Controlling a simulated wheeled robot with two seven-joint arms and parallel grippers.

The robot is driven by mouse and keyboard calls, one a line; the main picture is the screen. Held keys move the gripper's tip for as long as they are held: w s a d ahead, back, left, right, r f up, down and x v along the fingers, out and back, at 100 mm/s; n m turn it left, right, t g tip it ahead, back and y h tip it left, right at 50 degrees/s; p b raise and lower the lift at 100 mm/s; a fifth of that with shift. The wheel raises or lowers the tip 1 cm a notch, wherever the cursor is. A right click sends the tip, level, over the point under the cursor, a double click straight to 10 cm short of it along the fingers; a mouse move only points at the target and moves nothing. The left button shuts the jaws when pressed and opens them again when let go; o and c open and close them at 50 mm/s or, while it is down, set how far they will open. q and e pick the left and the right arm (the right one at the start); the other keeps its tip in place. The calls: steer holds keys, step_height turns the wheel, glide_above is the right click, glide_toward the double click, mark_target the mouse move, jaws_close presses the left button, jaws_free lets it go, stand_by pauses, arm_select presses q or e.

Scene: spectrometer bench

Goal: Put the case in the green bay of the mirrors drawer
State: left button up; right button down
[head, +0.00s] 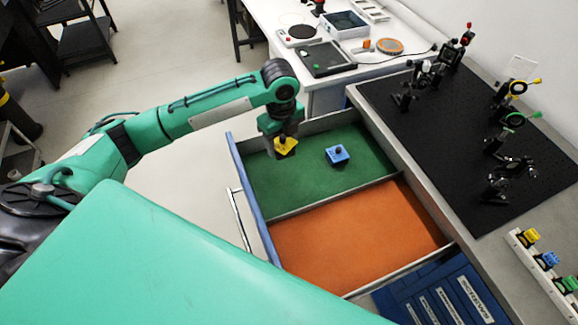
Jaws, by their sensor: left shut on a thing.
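The mirrors drawer (233,163) is pulled open below the bench. It has a green bay (300,192) on the far side and an orange bay (355,236) on the near side, with a thin divider between them. My left gripper (283,140) is over the green bay, pointing down, shut on a yellow case (286,147). Whether the case touches the bay floor I cannot tell. A blue case (337,154) with a dark knob sits in the green bay, to the right of the yellow one and apart from it. My right gripper is not in view.
A black breadboard (450,130) with several optic mounts covers the bench at right. A white rack (548,268) holds yellow, blue and green pieces. A white table (265,15) with instruments stands behind. The orange bay is empty.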

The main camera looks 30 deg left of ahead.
arm_select(q)
step_height(320, 180, down, 8)
steer(key=shift+r+p, duration=0.15)
steer(key=shift+p, duration=0.4)
step_height(320, 180, down, 4)
steer(key=shift+f+p, duration=0.25)
steer(key=shift+p, duration=0.1)
steer(key=shift+f, duration=0.35)
steer(key=shift+f, duration=0.15)
steer(key=o, duration=1)
